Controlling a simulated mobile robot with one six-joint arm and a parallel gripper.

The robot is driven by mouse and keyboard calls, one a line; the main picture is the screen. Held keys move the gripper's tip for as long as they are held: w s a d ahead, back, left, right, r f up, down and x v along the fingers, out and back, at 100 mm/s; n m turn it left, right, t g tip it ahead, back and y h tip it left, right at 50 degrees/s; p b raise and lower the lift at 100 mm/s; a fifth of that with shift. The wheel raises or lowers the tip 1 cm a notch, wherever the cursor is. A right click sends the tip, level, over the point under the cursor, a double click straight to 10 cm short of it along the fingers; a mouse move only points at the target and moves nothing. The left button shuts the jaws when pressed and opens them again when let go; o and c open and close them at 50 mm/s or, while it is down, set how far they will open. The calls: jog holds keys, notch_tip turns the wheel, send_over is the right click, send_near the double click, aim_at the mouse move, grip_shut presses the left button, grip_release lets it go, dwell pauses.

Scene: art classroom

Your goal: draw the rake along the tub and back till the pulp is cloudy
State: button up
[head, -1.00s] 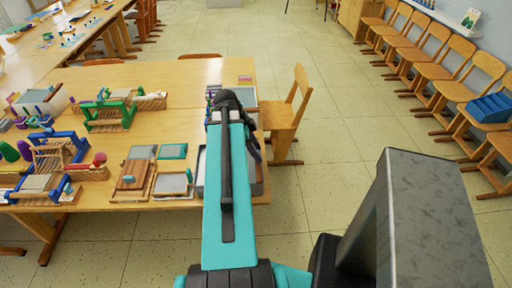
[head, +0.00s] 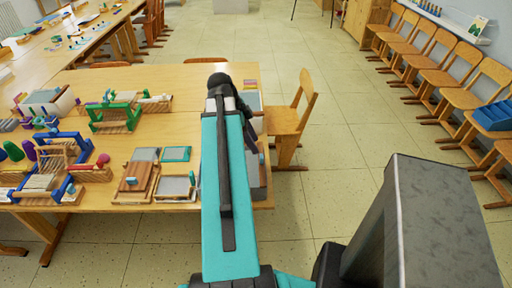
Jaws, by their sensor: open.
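A grey tub (head: 263,188) stands at the right edge of the near table, mostly hidden behind my arm. Only its right side shows, so I cannot see the pulp or how cloudy it is. I cannot make out the rake. My teal arm reaches forward over this end of the table and bends down at its far end. My gripper is hidden behind the arm, so its place relative to the tub does not show.
The wooden table (head: 185,128) holds several small looms, a green one (head: 118,112) among them, and flat frames left of my arm. A wooden chair (head: 290,118) stands close by the table's right side. Open tiled floor (head: 345,150) lies right of it, before a row of chairs.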

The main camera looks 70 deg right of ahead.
jog(key=d+b+v, duration=0.1)
jog(key=v, duration=0.5)
jog(key=shift+w+a+r, duration=0.2)
jog(key=shift+a+r, duration=0.05)
jog(key=shift+a, duration=0.25)
